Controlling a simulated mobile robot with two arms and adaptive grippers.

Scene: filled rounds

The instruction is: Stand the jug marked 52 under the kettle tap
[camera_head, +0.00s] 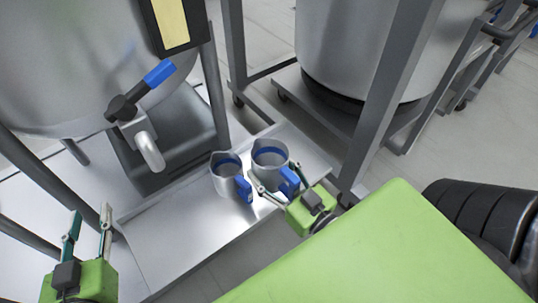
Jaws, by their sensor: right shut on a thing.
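Two metal jugs with blue handles stand side by side on a steel shelf (170,245): a left jug (222,174) and a right jug (268,158). No number can be read on either, so I cannot tell which is 52. My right gripper (280,181) is shut on the blue handle of the right jug, one finger on each side. The kettle (60,60) has a tap (150,152) with a blue lever, left of the jugs; no jug is under its spout. My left gripper (88,222) is at the lower left, fingers apart and empty.
A dark grey sloped tray (190,135) sits behind the tap. Metal frame posts (398,75) stand around the shelf. A second large vessel (345,50) stands at the back right. The shelf is bare left of the jugs.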

